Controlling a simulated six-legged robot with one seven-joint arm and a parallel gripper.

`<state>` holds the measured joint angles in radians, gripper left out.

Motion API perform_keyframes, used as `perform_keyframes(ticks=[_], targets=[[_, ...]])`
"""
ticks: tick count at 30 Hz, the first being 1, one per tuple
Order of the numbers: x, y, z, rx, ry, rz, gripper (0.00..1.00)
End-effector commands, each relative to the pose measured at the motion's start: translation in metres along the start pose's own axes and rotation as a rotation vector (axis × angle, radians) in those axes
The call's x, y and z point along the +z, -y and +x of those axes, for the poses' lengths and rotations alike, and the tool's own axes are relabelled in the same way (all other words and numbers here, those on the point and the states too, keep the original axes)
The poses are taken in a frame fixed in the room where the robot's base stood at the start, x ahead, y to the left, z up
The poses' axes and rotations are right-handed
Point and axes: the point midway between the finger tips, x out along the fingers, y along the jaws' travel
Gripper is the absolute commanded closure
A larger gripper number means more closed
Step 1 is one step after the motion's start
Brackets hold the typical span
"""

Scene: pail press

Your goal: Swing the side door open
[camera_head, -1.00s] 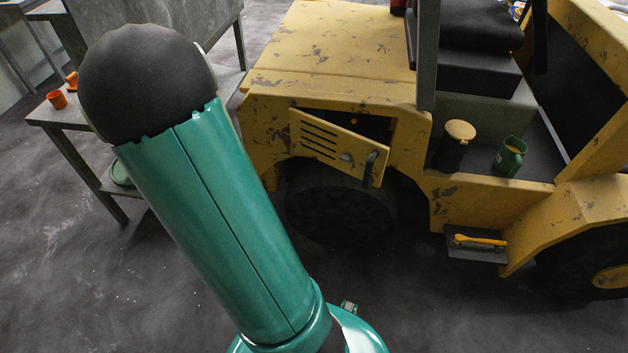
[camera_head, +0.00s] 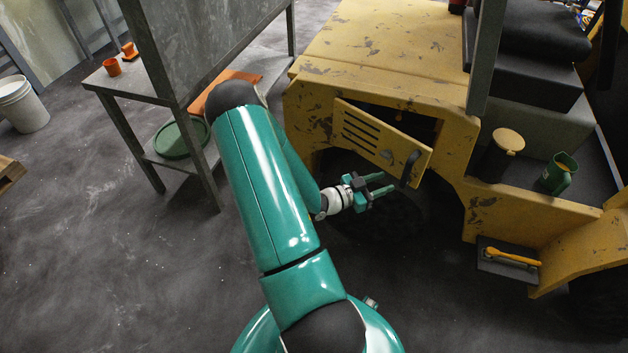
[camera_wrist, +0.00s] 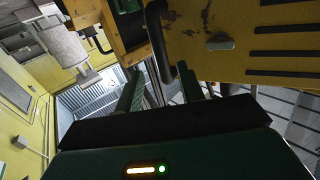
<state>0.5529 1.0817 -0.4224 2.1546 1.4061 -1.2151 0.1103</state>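The side door (camera_head: 375,133) is a yellow scuffed panel with dark slots and a small latch on the yellow vehicle. It stands slightly ajar, with a dark gap along its top and right side. A black bar handle (camera_head: 410,168) is at its right end. My gripper (camera_head: 388,183) is open beside the handle, its fingers pointing right. In the wrist view, the handle (camera_wrist: 157,40) lies ahead of and between the two spread fingers (camera_wrist: 160,75), and the door (camera_wrist: 250,45) fills the upper right. I cannot tell whether a finger touches the handle.
A step (camera_head: 505,268) holds a yellow-handled tool. The foreground floor is clear.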

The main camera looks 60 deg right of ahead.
Motion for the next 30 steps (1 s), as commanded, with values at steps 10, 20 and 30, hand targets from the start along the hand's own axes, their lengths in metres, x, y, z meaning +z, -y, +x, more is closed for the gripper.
perform_keyframes(ticks=[10, 20, 30], targets=[[0.0, 0.0, 0.035, 0.002, 0.001, 0.001, 0.62], [0.0, 0.0, 0.08, 0.001, 0.002, 0.001, 0.62], [0.0, 0.001, 0.076, -0.002, 0.002, 0.0, 0.99]])
